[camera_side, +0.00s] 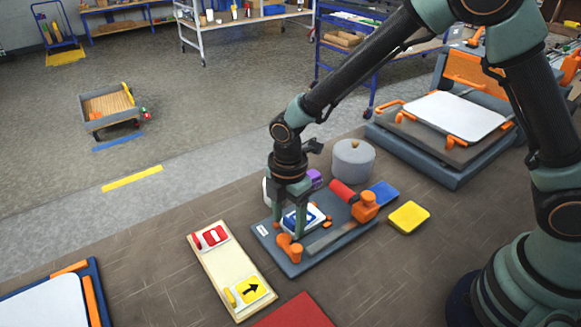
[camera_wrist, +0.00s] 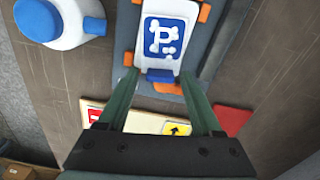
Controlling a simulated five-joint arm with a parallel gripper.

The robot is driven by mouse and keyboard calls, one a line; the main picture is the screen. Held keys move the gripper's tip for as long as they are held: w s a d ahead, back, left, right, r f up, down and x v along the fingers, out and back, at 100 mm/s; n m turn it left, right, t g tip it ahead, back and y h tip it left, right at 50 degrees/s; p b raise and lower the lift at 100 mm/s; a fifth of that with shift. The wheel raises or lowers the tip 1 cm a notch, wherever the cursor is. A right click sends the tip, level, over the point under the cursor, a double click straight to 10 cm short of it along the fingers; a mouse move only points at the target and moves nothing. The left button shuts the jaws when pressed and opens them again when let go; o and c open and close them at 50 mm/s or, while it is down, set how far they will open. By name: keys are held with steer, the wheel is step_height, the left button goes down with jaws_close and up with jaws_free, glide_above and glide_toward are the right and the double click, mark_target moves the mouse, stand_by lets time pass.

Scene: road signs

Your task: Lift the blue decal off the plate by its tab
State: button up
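The blue decal (camera_side: 305,217) with a white symbol lies on a white plate set in the grey fixture (camera_side: 345,238). In the wrist view the decal (camera_wrist: 163,37) is upper centre, on the white plate (camera_wrist: 150,67). Its blue tab (camera_wrist: 160,76) projects at the near edge. My gripper (camera_side: 289,224) points down over the plate and partly hides it in the side view. In the wrist view my gripper (camera_wrist: 159,74) is open, with one finger on each side of the tab and visible gaps between. Nothing is held.
A cream board (camera_side: 228,265) left of the fixture carries a red decal (camera_side: 213,236) and a yellow arrow decal (camera_side: 249,289). Orange clamps (camera_side: 366,206) stand on the fixture. A grey cylinder (camera_side: 353,161) is behind; a yellow pad (camera_side: 409,216) lies right. A red sheet (camera_side: 293,312) lies in front.

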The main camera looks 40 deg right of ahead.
mark_target(289, 221)
jaws_close()
steer(key=shift+r, duration=0.15)
step_height(289, 221, up, 23)
stand_by(1.1)
